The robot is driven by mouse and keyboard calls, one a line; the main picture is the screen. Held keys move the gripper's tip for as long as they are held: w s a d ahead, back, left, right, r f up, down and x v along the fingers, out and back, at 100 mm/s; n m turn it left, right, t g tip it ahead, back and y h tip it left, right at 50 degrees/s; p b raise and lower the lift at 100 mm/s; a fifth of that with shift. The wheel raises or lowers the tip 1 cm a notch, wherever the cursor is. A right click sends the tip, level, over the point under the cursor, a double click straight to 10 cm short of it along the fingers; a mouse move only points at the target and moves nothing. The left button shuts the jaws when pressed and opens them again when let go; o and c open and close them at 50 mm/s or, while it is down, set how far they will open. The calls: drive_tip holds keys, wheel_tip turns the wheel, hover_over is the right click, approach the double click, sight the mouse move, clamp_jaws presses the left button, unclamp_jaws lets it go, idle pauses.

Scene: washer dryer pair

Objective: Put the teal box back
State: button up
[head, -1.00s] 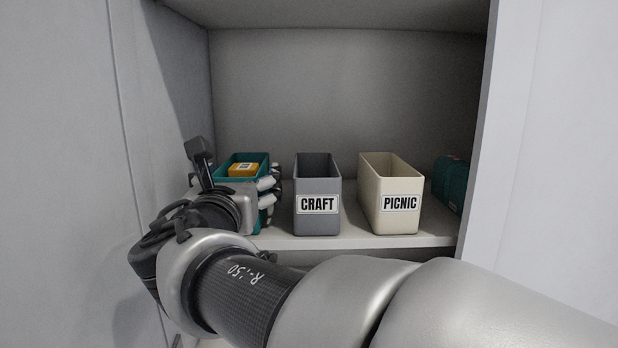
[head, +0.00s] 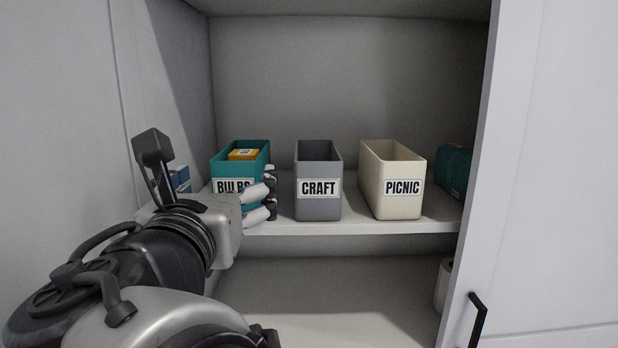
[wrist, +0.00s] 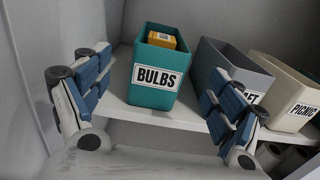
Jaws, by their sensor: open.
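The teal box (head: 222,171) labelled BULBS stands upright on the shelf at the left of the row, with a small yellow-orange box (head: 243,154) inside it. It also shows in the wrist view (wrist: 148,98), with its label facing the camera. My gripper (head: 222,192) is in front of it, with the fingers spread wide. In the wrist view the teal box appears between the two fingers (wrist: 157,112), with gaps on both sides. Nothing is held. In the head view the fingers and gripper body hide part of the box's lower front.
A grey CRAFT bin (head: 318,207) and a cream PICNIC bin (head: 398,208) stand to the right on the shelf (head: 350,227). A dark teal rounded item (head: 455,170) is at the far right. The cabinet wall is close on the left. A white door with a black handle (head: 477,320) is at right.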

drive_tip(key=shift+s, duration=0.45)
drive_tip(key=s+d+f+m+g+h, duration=0.2)
drive_tip(key=d+f+m+g+h, duration=0.15)
drive_tip(key=d+f+m, duration=0.65)
drive_tip(key=s+d+f+m+g+h, duration=0.2)
drive_tip(key=d+f+m+g, duration=0.4)
drive_tip(key=d, duration=0.8)
drive_tip(key=s+d+f+m+g+y, duration=0.1)
drive_tip(key=s+f+m+g+y, duration=0.1)
drive_tip(key=s+f+m, duration=0.5)
drive_tip(key=s+d+f+m+g+y, duration=0.2)
drive_tip(key=s+f+m, duration=0.5)
drive_tip(key=m, duration=0.6)
drive_tip(key=shift+m, duration=0.3)
drive_tip(key=shift+f+y, duration=0.1)
drive_tip(key=shift+y, duration=0.15)
